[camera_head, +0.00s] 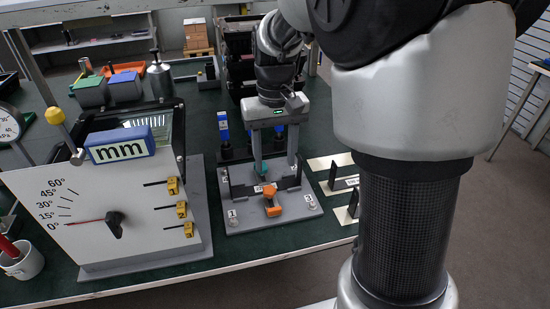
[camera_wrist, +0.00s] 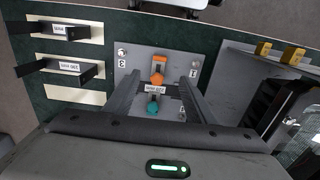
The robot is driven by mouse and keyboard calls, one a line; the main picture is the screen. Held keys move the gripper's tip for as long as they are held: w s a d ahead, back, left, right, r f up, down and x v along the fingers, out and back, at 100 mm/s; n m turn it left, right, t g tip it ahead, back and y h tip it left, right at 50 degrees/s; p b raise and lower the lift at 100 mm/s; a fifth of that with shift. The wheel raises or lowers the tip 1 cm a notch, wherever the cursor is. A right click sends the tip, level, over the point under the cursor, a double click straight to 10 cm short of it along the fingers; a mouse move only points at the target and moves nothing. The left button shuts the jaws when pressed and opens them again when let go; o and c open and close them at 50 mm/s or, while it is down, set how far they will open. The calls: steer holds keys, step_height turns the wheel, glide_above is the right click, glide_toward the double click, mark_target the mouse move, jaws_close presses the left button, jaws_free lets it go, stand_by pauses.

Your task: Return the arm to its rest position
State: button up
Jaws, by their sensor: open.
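My gripper (camera_head: 276,160) hangs fingers down above the grey fixture plate (camera_head: 240,222) on the green bench. Its two fingers are spread apart with nothing held between them. In the wrist view the fingers (camera_wrist: 155,97) frame a small fixture with an orange lever (camera_wrist: 157,70) and a teal knob (camera_wrist: 152,106). The orange lever also shows in the head view (camera_head: 272,204), just in front of the fingers. I cannot tell whether the fingertips touch the fixture. My arm runs from the gripper up and across to the right of the head view.
A tilted panel (camera_head: 85,225) with a dial and yellow clips stands left of the fixture, with a blue "mm" block (camera_head: 120,144) on top. Light plates with black brackets (camera_head: 345,182) lie to the right. Dark bins (camera_head: 240,50) stand behind my gripper. Some bench surface is bare.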

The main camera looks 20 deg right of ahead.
steer(key=s+r+t, duration=0.3)
steer(key=s+r, duration=0.1)
steer(key=s, duration=0.5)
steer(key=s+r+t, duration=0.2)
steer(key=s+r, duration=0.3)
steer(key=s, duration=0.3)
step_height(320, 180, up, 17)
steer(key=p, duration=1.7)
steer(key=shift+s+f+t, duration=0.15)
steer(key=shift+s+t, duration=0.15)
steer(key=shift+s, duration=0.05)
steer(key=shift+s, duration=0.1)
